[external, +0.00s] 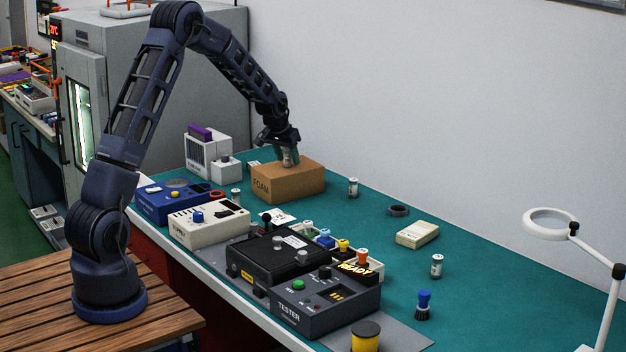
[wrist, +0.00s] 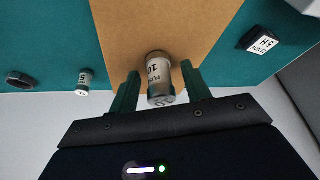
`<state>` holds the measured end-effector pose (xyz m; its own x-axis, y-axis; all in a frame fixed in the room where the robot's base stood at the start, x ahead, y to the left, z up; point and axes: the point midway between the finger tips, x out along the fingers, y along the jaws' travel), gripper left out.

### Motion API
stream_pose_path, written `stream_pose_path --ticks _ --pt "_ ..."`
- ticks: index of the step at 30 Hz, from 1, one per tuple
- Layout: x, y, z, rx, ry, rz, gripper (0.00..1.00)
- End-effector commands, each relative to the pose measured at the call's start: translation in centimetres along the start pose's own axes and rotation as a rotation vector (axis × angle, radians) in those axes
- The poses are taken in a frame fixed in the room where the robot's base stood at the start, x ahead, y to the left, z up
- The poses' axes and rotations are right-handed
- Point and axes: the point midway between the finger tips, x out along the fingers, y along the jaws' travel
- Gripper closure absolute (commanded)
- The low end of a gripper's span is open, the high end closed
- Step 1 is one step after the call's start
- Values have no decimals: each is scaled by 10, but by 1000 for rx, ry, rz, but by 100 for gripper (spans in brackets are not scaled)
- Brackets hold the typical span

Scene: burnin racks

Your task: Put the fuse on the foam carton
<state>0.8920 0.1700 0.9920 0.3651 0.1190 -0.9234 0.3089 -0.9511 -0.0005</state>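The foam carton (external: 289,183) is a brown box marked FOAM on the green bench mat. Its brown top (wrist: 190,25) fills the upper middle of the wrist view. A white and grey fuse (wrist: 158,72), marked FUSE 10, is between my fingers over the carton top. It appears to stand on the carton, though its contact is hard to see. My gripper (wrist: 160,75) is open around it, with a narrow gap visible on each side. In the external view, my gripper (external: 289,152) is low over the carton and the fuse (external: 288,158) shows below it.
Similar small cylinders stand on the mat, one right of the carton (external: 353,187) and one farther forward (external: 437,265). A dark ring (external: 398,210) and a cream box (external: 417,234) lie nearby. Testers (external: 325,300) crowd the front. A white-and-purple unit (external: 208,153) stands behind left.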

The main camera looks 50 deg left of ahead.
Motion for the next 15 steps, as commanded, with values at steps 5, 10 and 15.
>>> stream_pose_path --ticks 5,10,15 --pt "0 0 0 0 0 0 52" --pt "-8 0 -2 0 2 0 52" --pt "-34 0 -2 0 3 0 52"
